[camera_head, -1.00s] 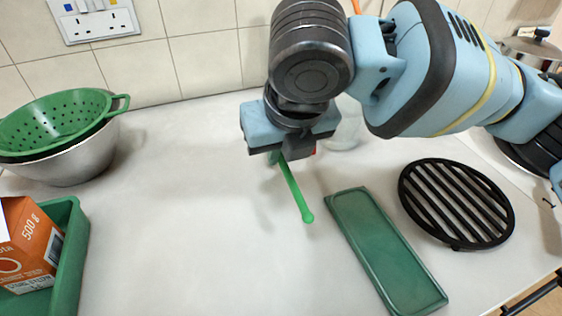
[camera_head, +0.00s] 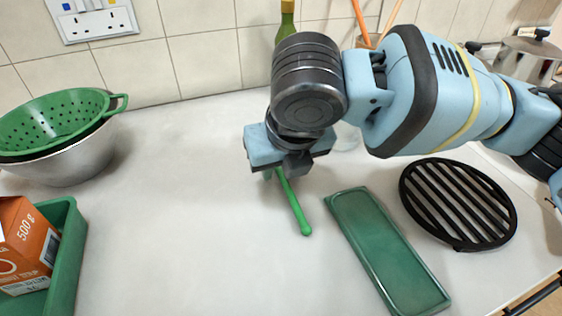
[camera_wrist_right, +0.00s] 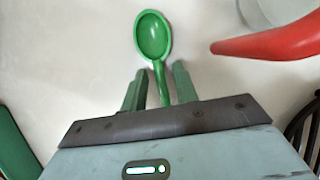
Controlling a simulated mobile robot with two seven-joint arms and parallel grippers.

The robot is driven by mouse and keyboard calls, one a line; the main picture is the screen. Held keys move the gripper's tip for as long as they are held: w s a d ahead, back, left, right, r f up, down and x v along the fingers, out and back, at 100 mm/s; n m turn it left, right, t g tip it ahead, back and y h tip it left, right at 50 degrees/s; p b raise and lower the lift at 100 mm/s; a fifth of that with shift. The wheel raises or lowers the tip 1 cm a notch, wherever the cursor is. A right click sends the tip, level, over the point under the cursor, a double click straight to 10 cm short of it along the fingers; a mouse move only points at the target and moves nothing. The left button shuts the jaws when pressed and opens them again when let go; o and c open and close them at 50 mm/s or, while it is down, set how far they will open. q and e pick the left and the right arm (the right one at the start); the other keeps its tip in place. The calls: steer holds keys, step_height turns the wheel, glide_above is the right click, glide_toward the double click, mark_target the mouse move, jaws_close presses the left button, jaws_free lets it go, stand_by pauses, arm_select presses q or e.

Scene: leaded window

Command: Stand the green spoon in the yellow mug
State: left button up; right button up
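The green spoon (camera_head: 294,205) is under my right gripper in the head view, its handle end toward the front. The gripper hides its bowl there. In the right wrist view the spoon's bowl (camera_wrist_right: 153,36) shows beyond the fingertips, and its handle runs back between the fingers. My right gripper (camera_wrist_right: 160,78) is open, with a gap on each side of the handle; it also shows in the head view (camera_head: 280,172). The spoon appears to lie on the counter. I see no yellow mug in either view. My left gripper is not in view.
A green tray (camera_head: 390,255) and a black round rack (camera_head: 458,204) lie to the right. A clear glass (camera_head: 347,137) stands behind my gripper. A red handle-like thing (camera_wrist_right: 270,44) is near the spoon. A colander (camera_head: 55,122) is at left; the middle-left counter is clear.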

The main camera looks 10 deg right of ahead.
mark_target(291, 194)
stand_by(0.3)
steer(key=shift+r, duration=0.3)
arm_select(q)
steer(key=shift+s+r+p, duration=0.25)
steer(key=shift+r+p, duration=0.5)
steer(key=shift+p, duration=0.1)
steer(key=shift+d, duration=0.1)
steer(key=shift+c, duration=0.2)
arm_select(e)
steer(key=v, duration=1.1)
steer(key=shift+s+r, duration=0.15)
steer(key=shift+r, duration=0.2)
